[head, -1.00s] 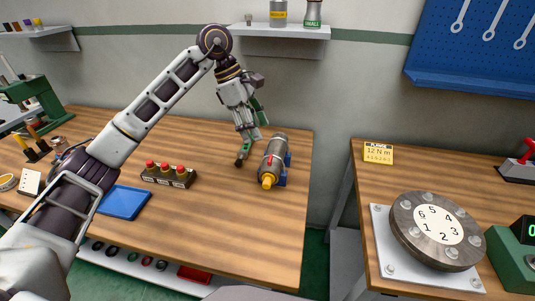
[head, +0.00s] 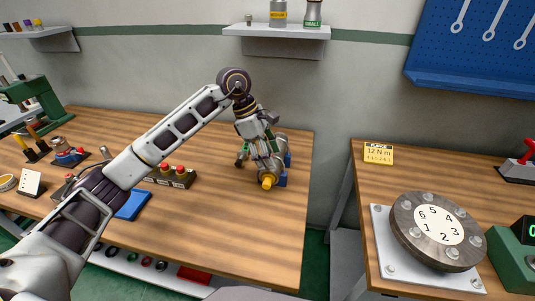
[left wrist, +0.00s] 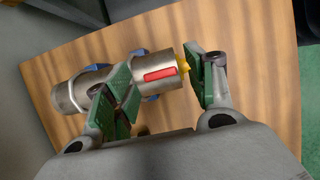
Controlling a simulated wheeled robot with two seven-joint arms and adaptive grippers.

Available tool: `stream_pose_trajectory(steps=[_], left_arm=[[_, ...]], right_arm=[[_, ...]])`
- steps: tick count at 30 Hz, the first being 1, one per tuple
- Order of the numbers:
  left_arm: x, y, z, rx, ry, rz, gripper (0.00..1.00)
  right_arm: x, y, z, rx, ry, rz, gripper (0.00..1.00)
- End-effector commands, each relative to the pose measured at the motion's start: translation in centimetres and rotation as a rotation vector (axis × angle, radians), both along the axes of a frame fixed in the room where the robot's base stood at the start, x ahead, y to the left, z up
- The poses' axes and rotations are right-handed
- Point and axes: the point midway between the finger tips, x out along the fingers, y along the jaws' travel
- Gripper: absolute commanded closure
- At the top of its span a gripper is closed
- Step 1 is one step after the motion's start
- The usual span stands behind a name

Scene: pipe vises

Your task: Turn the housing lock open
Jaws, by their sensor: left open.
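The metal housing (head: 282,141) lies on the left table, near its right edge, in blue supports (head: 288,159). Its yellow end (head: 267,181) points toward me. In the left wrist view the silver cylinder (left wrist: 70,94) has a red bar (left wrist: 159,74) along its side near the yellow tip (left wrist: 185,66). My left gripper (head: 257,158) is over the housing and hides part of it. Its green-padded fingers are open in the left wrist view (left wrist: 165,88), with the red bar's end of the cylinder between them. I cannot tell if they touch it. My right gripper is not in view.
A box with red buttons (head: 178,176) and a blue tray (head: 132,205) lie left of the housing, partly behind my arm. The tabletop in front of the housing is clear. The right table (head: 360,210) holds a numbered flange (head: 437,228) beyond a gap.

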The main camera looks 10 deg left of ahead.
Motion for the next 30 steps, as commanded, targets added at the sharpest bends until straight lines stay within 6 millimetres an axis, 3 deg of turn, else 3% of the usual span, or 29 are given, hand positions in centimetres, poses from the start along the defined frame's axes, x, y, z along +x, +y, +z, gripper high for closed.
stream_pose_trajectory(steps=[6,16,30], left_arm=[[0.00,-0.01,0.01,0.000,0.000,0.000,0.47],[0.01,0.02,0.04,0.000,0.000,0.000,0.90],[-0.02,0.06,0.03,-0.001,-0.003,0.056,0.90]], right_arm=[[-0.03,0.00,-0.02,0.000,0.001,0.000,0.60],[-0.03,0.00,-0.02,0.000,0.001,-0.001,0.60],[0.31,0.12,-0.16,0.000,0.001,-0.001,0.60]])
